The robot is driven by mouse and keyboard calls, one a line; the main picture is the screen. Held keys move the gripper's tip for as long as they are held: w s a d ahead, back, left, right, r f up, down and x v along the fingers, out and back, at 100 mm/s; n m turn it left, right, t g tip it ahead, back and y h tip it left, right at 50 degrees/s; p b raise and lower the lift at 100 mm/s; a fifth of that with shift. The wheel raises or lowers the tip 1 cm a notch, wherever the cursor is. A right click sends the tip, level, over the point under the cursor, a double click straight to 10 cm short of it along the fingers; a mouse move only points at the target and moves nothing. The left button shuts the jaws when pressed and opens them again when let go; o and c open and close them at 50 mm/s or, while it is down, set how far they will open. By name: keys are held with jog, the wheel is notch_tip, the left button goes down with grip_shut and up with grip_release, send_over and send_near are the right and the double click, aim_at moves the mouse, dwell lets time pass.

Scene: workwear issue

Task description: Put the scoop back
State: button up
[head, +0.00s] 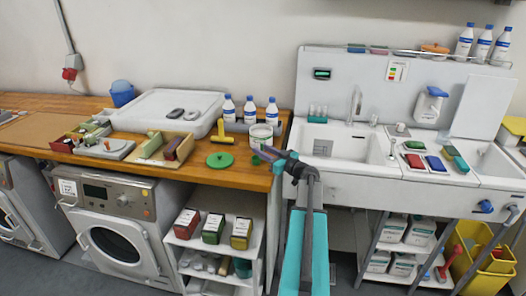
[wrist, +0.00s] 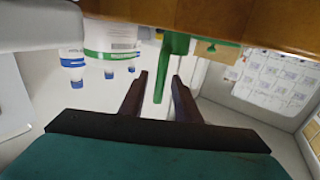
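A green part (wrist: 172,62), which looks like the scoop's handle, reaches between my fingers in the wrist view. A gap shows beside it, and I see no firm contact. In the head view, a small green bit (head: 257,161) shows at my fingertips; the rest is hidden. My gripper (head: 268,153) is open at the counter's right front edge; its two dark fingers also show in the wrist view (wrist: 160,82). A white tub (head: 261,136) with a green band stands just behind it, and also shows in the wrist view (wrist: 111,38). A round green lid (head: 220,160) lies left of the tub.
The wooden counter (head: 200,176) holds white bottles (head: 249,110) behind the tub, a yellow tool (head: 221,131), open boxes (head: 160,150) and a white case (head: 168,108). A sink unit (head: 345,150) stands to the right. Shelves with boxes (head: 213,228) are below the counter.

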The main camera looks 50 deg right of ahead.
jog(key=shift+s+r, duration=0.1)
dwell(0.3)
jog(key=s+b, duration=0.2)
jog(key=s, duration=0.9)
jog(key=shift+s+a+b, duration=0.2)
jog(key=shift+s+b, duration=0.2)
dwell(0.4)
